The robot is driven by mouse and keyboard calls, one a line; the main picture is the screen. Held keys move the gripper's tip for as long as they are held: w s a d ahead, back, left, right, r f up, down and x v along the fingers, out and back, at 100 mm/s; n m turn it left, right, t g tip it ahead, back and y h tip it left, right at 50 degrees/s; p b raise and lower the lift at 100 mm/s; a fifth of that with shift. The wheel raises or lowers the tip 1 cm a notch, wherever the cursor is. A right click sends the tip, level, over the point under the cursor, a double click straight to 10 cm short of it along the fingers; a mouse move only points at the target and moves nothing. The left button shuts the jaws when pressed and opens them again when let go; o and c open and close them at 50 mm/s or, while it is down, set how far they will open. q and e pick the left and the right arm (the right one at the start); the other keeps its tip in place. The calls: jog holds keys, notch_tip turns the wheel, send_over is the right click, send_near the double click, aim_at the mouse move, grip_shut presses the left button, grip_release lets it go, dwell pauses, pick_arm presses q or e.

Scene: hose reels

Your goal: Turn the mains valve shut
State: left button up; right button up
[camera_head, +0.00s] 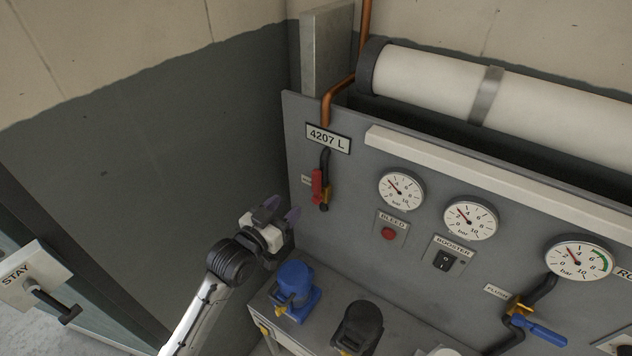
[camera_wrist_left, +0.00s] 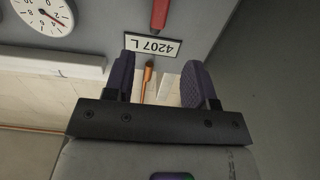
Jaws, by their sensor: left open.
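A valve with a red lever (camera_head: 317,186) sits on a pipe at the left end of the grey panel, below the "4207 L" plate (camera_head: 328,138). The lever hangs down along the pipe; its small label is too small to read. My left gripper (camera_head: 280,208) is open and empty, to the left of and a little below the lever, apart from it. In the left wrist view, which is upside down, the red lever (camera_wrist_left: 160,14) shows at the top edge, beyond the open fingers (camera_wrist_left: 160,76). My right gripper is not in view.
Blue (camera_head: 295,287) and black (camera_head: 358,326) devices stand on a ledge below the gripper. Gauges (camera_head: 401,189), a red bleed button (camera_head: 389,233), a booster switch (camera_head: 445,261) and a blue-handled flush valve (camera_head: 538,330) are to the right. A dark wall borders the left.

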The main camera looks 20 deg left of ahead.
aim_at(314, 178)
pick_arm(q)
jog(key=p+x, duration=0.1)
jog(key=x, duration=1.2)
jog(key=shift+w+d, duration=0.1)
jog(key=shift+d, duration=0.05)
jog(key=shift+c, duration=0.5)
jog(key=c, duration=0.4)
grip_shut()
